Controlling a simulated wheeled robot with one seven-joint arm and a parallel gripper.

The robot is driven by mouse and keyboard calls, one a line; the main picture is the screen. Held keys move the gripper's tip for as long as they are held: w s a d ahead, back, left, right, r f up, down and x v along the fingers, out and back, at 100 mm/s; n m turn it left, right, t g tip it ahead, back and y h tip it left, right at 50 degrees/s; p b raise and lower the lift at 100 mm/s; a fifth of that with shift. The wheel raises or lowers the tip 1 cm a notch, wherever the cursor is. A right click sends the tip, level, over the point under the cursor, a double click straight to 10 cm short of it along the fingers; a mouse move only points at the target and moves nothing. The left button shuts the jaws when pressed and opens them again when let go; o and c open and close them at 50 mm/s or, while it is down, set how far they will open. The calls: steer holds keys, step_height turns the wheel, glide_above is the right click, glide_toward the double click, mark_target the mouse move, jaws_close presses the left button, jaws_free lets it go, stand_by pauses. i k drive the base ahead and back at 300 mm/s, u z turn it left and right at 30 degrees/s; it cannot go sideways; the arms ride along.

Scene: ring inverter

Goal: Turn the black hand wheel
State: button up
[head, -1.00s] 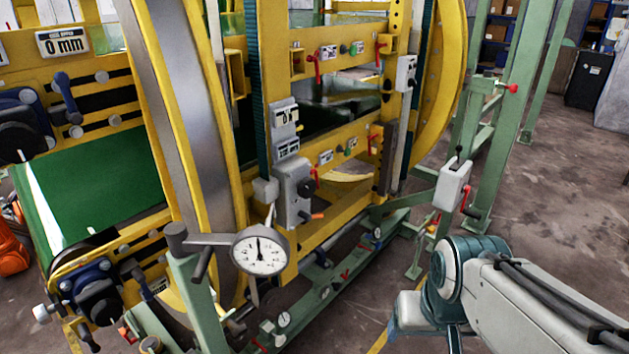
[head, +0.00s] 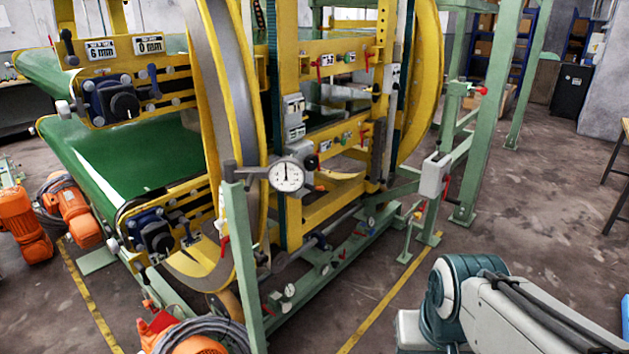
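Two dark round parts that could be the black hand wheel show in the head view. The upper black wheel (head: 124,106) sits on a dark blue mount on the yellow frame, below the "0 mm" display (head: 149,44). The lower black wheel (head: 157,238) is on a similar mount beside the lower green belt. I cannot tell which one the task names. My arm reaches in at the lower right, well away from both wheels. My gripper is out of view.
The big yellow ring (head: 229,110) and a green post with a dial gauge (head: 287,175) stand between my arm and the wheels. Orange motors (head: 80,217) lie on the floor at the left. The floor (head: 530,220) at the right is open.

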mark_target(311, 162)
steer(key=z, duration=1.05)
steer(key=i, duration=0.9)
steer(key=u, duration=0.9)
steer(key=i, duration=0.8)
steer(key=u, duration=0.75)
